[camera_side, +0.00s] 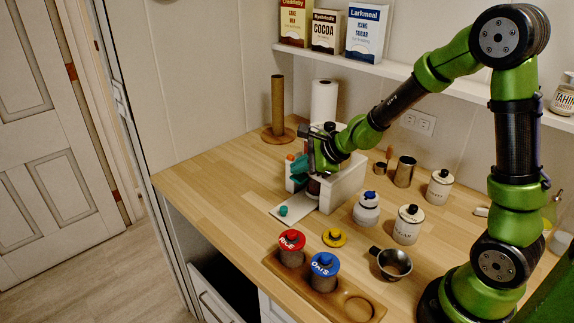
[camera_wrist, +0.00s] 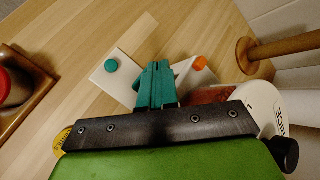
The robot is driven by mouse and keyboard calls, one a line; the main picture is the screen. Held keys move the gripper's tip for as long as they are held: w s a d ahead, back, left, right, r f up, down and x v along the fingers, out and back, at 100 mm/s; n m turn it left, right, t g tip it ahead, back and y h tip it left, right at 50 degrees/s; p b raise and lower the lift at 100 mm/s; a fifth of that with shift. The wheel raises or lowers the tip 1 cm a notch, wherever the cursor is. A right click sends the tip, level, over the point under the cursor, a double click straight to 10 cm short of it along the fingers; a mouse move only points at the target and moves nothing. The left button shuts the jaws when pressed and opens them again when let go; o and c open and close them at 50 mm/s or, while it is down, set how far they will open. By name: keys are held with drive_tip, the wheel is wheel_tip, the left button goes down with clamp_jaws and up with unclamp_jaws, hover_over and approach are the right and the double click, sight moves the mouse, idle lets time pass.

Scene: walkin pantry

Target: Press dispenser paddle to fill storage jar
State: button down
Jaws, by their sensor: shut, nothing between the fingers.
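The dispenser (camera_side: 343,188) is a white block-like stand with a flat base plate (camera_side: 289,211) on the wooden counter. A white cylinder marked RICE (camera_wrist: 272,112) shows beside my gripper in the wrist view. An orange tab (camera_wrist: 200,63) shows just past my fingers; I cannot tell if it is the paddle. My gripper (camera_wrist: 158,84) is shut and empty, its teal fingers together, at the dispenser's front. Whether they touch it is unclear. A small brownish body (camera_side: 313,187) shows under the gripper, mostly hidden; I cannot tell if it is the storage jar.
A wooden tray (camera_side: 272,262) holds a red-lidded jar (camera_side: 291,248) and a blue-lidded jar (camera_side: 324,270), beside an empty recess. A loose yellow lid (camera_side: 334,237), a metal pan (camera_side: 394,263) and white canisters (camera_side: 408,225) stand right. A wooden post (camera_side: 278,103) stands behind. The left counter is clear.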

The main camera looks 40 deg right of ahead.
drive_tip(key=shift+s+d+f, duration=0.2)
drive_tip(key=shift+s+f, duration=0.05)
drive_tip(key=shift+f, duration=0.35)
drive_tip(key=shift+s+d+f, duration=0.2)
drive_tip(key=shift+f, duration=0.35)
drive_tip(key=shift+s+d+r, duration=0.25)
drive_tip(key=shift+s+r, duration=0.15)
drive_tip(key=shift+s, duration=0.2)
drive_tip(key=shift+r, duration=0.1)
drive_tip(key=shift+w+a+r, duration=0.1)
drive_tip(key=shift+a+r, duration=0.05)
drive_tip(key=shift+r, duration=1.2)
drive_tip(key=shift+w+a+r, duration=0.1)
drive_tip(key=shift+r, duration=1.2)
drive_tip(key=shift+a, duration=0.1)
